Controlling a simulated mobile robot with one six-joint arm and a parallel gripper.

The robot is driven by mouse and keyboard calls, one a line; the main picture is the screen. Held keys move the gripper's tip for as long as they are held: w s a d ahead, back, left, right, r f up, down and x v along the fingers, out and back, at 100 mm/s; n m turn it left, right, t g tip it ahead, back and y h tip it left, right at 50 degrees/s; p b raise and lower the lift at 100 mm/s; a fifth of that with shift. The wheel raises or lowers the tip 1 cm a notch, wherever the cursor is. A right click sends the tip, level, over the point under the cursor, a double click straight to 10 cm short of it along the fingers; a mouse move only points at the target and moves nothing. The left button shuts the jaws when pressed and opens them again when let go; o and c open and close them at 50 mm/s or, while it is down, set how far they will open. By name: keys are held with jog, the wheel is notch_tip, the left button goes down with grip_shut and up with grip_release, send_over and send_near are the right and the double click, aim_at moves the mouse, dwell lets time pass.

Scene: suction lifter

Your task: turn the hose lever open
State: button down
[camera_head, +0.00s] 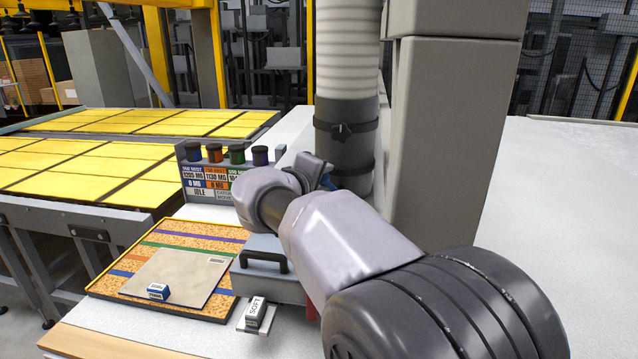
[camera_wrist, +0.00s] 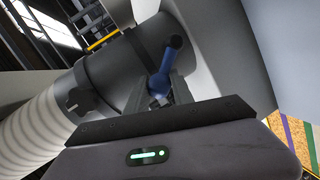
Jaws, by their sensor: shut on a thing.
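The hose (camera_head: 347,50) hangs down as a pale ribbed tube into a dark grey collar (camera_head: 345,135) with black bands. In the wrist view the ribbed hose (camera_wrist: 35,135) lies at the left and the collar (camera_wrist: 110,85) crosses the middle. The blue hose lever (camera_wrist: 161,80) sticks out from the collar and has a dark round end. My gripper (camera_wrist: 160,98) is shut on the lever, its fingers on either side of it. In the head view my gripper (camera_head: 320,172) is at the collar's lower front, mostly hidden by my wrist; only a bit of blue shows.
A grey column (camera_head: 450,130) stands close to the right of the hose. A row of coloured knobs (camera_head: 238,154) tops a labelled display panel at the left. A grey box with a black handle (camera_head: 265,260) is below my wrist.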

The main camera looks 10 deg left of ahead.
jog(key=shift+d, duration=0.15)
jog(key=c, duration=1.2)
grip_release()
jog(key=shift+d, duration=0.1)
jog(key=shift+o, duration=0.4)
jog(key=shift+d, duration=0.15)
jog(key=shift+a, duration=0.2)
jog(key=p+v, duration=0.1)
jog(key=v, duration=1.6)
jog(key=shift+s, duration=0.25)
jog(key=shift+r, duration=0.1)
jog(key=shift+c, duration=0.4)
